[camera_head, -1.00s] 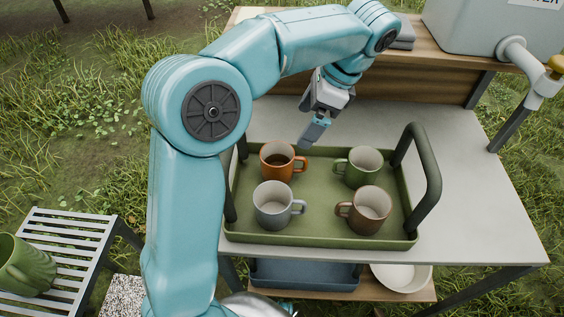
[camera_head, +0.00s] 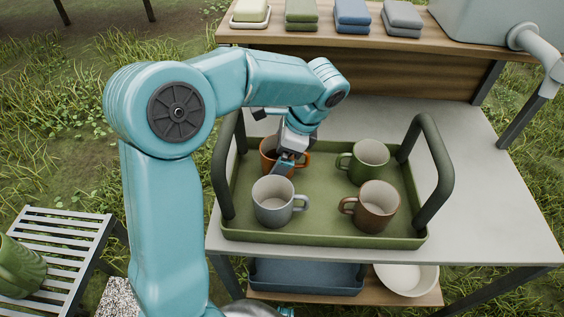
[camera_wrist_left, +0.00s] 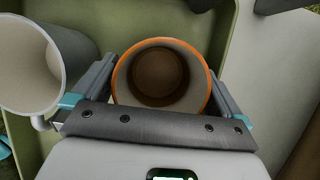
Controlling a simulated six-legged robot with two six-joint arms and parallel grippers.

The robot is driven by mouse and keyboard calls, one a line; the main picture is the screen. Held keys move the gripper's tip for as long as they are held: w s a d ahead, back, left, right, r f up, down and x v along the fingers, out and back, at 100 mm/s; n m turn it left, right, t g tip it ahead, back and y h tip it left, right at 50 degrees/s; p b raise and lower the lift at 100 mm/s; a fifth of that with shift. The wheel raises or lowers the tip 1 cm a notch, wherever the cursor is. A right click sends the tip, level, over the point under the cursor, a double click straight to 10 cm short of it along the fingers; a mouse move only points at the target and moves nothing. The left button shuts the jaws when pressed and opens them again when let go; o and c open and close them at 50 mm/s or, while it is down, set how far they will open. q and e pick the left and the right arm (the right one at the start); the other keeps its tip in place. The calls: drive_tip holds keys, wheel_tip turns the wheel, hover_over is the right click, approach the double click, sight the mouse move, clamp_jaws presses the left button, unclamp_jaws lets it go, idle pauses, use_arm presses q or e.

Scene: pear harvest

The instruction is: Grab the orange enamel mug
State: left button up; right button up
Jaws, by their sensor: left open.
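The orange enamel mug (camera_head: 268,157) stands in the back left of the green tray (camera_head: 330,238), partly hidden by my left gripper (camera_head: 288,165). In the left wrist view the mug's orange rim (camera_wrist_left: 161,41) lies between the two fingers of my left gripper (camera_wrist_left: 162,85), one on each side. The gripper is open around the mug. The mug looks upright, with a dark inside. My right gripper is not in view.
A grey mug (camera_head: 272,207) stands close in front of the orange one. A green mug (camera_head: 368,158) and a brown mug (camera_head: 376,204) stand to the right. The tray's tall handles (camera_head: 222,170) rise at both ends. Folded cloths (camera_head: 352,12) lie on the back shelf.

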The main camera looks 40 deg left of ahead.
use_arm(q)
drive_tip(key=shift+c, duration=0.3)
drive_tip(key=c, duration=0.9)
drive_tip(key=shift+r+p, duration=2.75)
drive_tip(key=shift+r, duration=7.3)
